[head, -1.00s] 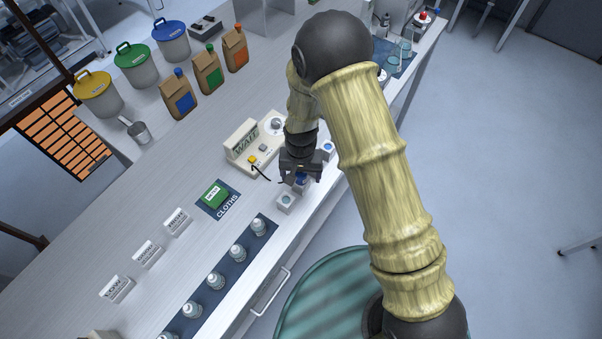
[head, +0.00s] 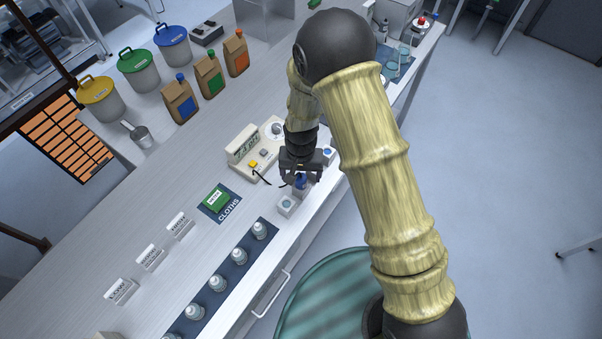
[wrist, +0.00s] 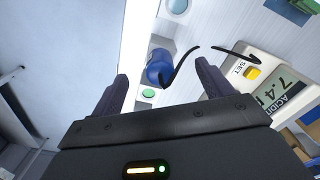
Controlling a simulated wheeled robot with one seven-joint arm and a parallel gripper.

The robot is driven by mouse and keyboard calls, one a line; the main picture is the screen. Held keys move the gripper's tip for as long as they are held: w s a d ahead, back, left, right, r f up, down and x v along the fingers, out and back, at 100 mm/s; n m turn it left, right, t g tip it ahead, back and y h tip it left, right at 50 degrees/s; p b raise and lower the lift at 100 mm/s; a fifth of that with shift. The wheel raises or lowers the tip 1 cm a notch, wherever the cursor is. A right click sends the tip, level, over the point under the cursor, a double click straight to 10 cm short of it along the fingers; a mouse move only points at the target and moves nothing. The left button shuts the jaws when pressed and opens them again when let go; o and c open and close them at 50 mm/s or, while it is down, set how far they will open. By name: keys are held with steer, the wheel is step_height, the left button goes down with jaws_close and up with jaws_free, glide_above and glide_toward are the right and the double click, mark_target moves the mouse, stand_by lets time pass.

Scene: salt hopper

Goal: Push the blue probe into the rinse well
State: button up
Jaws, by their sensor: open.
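The blue probe (head: 301,182) stands at the bench's front edge, below my gripper (head: 301,176). In the wrist view the probe (wrist: 158,67) lies just beyond the fingertips, with a black cable running to the meter. My gripper (wrist: 160,85) is open, its two fingers apart, and nothing shows clamped between them. A pale block with a round well (head: 286,204) sits just in front of the probe. Another block with a blue round top (head: 328,152) sits behind it. I cannot tell which is the rinse well. The probe's lower end is hidden.
The cream meter (head: 256,148) with its display and yellow button stands to the left. A green cloth pack (head: 215,200) lies on a dark mat. Several bottles (head: 239,256) line the front strip. Lidded buckets and brown bags stand at the back. My arm covers the right side.

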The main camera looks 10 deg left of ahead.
steer(key=shift+r+p, duration=0.95)
steer(key=shift+r, duration=0.55)
steer(key=shift+r, duration=0.1)
step_height(320, 180, up, 17)
steer(key=b, duration=0.4)
steer(key=shift+b, duration=0.4)
steer(key=s+d+f+t+b, duration=0.1)
steer(key=s+d, duration=0.1)
steer(key=d, duration=0.6)
steer(key=s+d+f+m+b, duration=0.1)
steer(key=s+d+f, duration=0.1)
steer(key=d, duration=0.7)
steer(key=s+d+f+t+b, duration=0.1)
steer(key=s+d, duration=0.2)
steer(key=d, duration=0.5)
steer(key=shift+d+f+m+t, duration=0.25)
steer(key=shift+d+m+t, duration=0.05)
steer(key=shift+d, duration=0.05)
